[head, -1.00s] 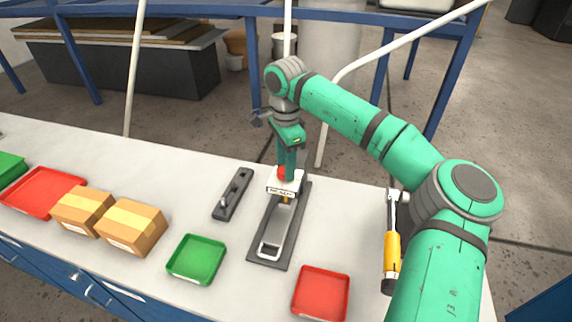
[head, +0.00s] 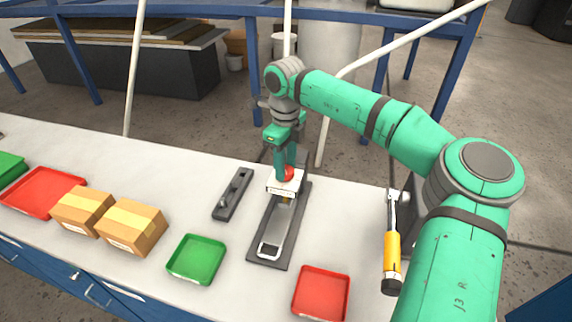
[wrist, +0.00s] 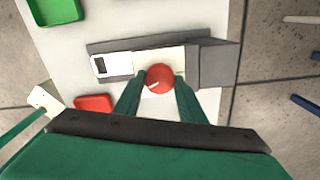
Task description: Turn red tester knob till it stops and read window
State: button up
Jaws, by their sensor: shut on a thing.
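The red tester knob (head: 287,174) sits on top of the tester (head: 262,239), a dark base with a pale upright block. It shows as a red ball in the wrist view (wrist: 160,78). My gripper (head: 285,172) points down from above, its two green fingers on either side of the knob; in the wrist view the fingertips (wrist: 160,84) are against it. My gripper is shut on the knob. A white label plate (head: 283,190) is on the tester's front below the knob; its writing is too small to read. I cannot make out a reading in the window.
A dark lever fixture (head: 233,194) stands left of the tester. A green tray (head: 197,259) and a red tray (head: 321,293) lie in front. Two cardboard boxes (head: 132,228) stand at left, near another red tray (head: 42,191).

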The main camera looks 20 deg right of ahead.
aim_at(286, 169)
jog(key=shift+w+m, duration=0.15)
jog(key=shift+m, duration=2.05)
jog(key=shift+d, duration=0.2)
jog(key=shift+a, duration=0.25)
jog(key=o, duration=1)
jog(key=shift+s, duration=0.2)
jog(key=shift+o, duration=0.2)
notch_tip(286, 169, up, 11)
jog(key=shift+d, duration=0.1)
